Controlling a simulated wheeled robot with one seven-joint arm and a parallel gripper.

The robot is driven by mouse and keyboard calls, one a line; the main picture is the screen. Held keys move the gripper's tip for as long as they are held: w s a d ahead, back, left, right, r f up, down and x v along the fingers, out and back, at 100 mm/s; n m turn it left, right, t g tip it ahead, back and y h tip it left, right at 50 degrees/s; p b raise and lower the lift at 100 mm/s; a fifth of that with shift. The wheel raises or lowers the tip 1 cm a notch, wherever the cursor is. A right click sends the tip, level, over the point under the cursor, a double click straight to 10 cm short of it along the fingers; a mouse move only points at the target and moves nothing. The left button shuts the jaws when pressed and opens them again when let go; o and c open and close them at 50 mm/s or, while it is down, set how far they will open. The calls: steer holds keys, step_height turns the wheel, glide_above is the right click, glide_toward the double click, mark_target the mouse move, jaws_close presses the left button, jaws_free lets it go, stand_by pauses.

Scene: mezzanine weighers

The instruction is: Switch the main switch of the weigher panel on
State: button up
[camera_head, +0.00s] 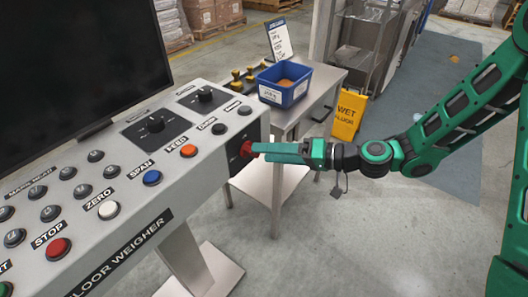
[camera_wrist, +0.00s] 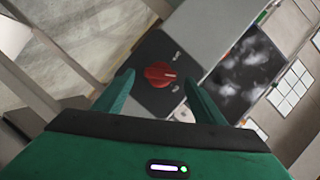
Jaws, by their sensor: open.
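The weigher panel (camera_head: 185,185) is a grey sloped console at the left of the head view. Its main switch is a red rotary knob (camera_wrist: 160,75) on a dark square plate (camera_wrist: 155,98) on the console's right end face. The knob's pale mark points toward the right in the wrist view; the plate's lettering is too small to read. My gripper (camera_wrist: 158,88) is open, its two green fingers pointing at the plate on either side of the knob. In the head view the fingers partly hide the knob (camera_head: 246,149); I cannot tell whether they touch it.
Buttons and two black rotary knobs cover the console top, below a dark monitor (camera_head: 85,65). Behind stands a side table (camera_head: 325,82) with a blue bin (camera_head: 284,95). A yellow wet-floor sign (camera_head: 348,115) stands on the floor.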

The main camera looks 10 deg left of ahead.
steer(key=shift+x, duration=1.2)
steer(key=c, duration=1.1)
steer(key=shift+o, duration=0.2)
steer(key=shift+w+d+f+m+g+y, duration=0.15)
steer(key=shift+m+y, duration=0.2)
steer(key=shift+m, duration=0.6)
steer(key=shift+s+a+f+m+g+y, duration=0.15)
steer(key=shift+m+y, duration=0.25)
steer(key=shift+m, duration=0.5)
steer(key=shift+w+d+f+m+g+y, duration=0.15)
steer(key=shift+m+y, duration=0.2)
steer(key=shift+m, duration=0.6)
